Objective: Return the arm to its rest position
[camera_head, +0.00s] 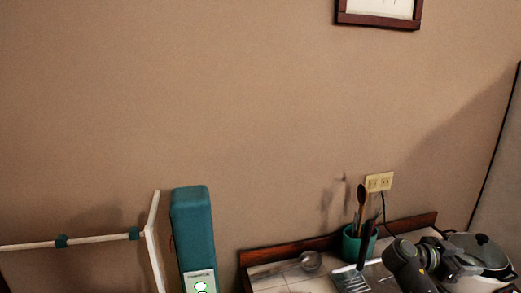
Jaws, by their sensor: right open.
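My right arm (408,266) is dark grey with a green-yellow ring and comes up from the bottom right edge, over the counter. Its gripper (462,267) is open, in front of the left side of a pot (487,250) with a dark knob on its lid. The fingers are small and hard to make out against the pot. I see nothing held between them. My left arm and gripper are not in view.
A counter (275,281) with a dark wood back edge holds a green utensil pot (352,245), a ladle (310,261) and a slotted turner (350,281). A teal upright object (192,230) and pale rods (95,240) stand left. An outlet (379,182) and picture frame (378,21) are on the wall.

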